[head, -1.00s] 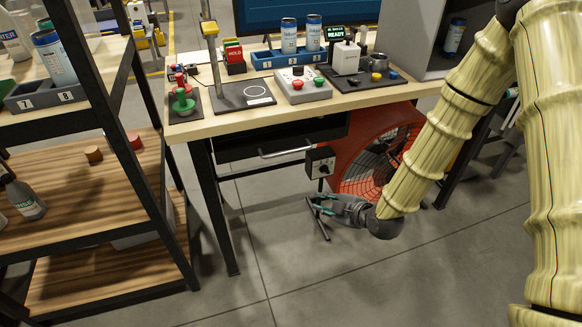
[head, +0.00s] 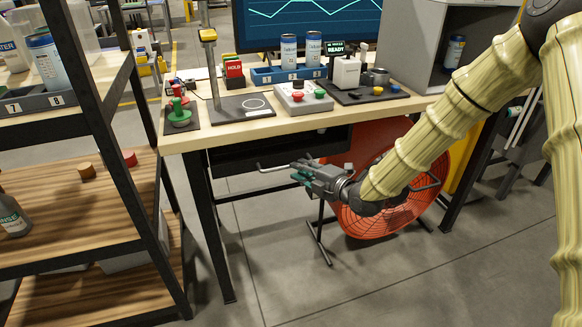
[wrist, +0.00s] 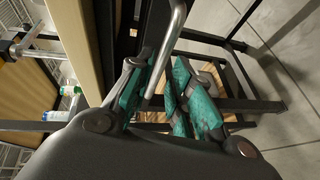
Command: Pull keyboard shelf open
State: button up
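The keyboard shelf (head: 235,156) is a black drawer-like panel under the workbench's front edge, apparently pushed in. Its metal bar handle (head: 273,167) sticks out in front and shows up close in the wrist view (wrist: 170,45). My gripper (head: 299,173) has teal finger pads and is at the right part of the handle. In the wrist view my gripper (wrist: 160,85) has its fingers apart, with the bar running into the gap between them. I cannot tell whether either pad touches it. The handle's right end is hidden behind my gripper in the head view.
The wooden workbench (head: 330,128) carries cans, a button box and a monitor. A red fan (head: 385,220) stands on the floor right behind my forearm. A black-framed shelf rack (head: 120,165) stands close at left. The floor in front of the bench is clear.

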jog(key=shift+x, duration=2.45)
grip_shut()
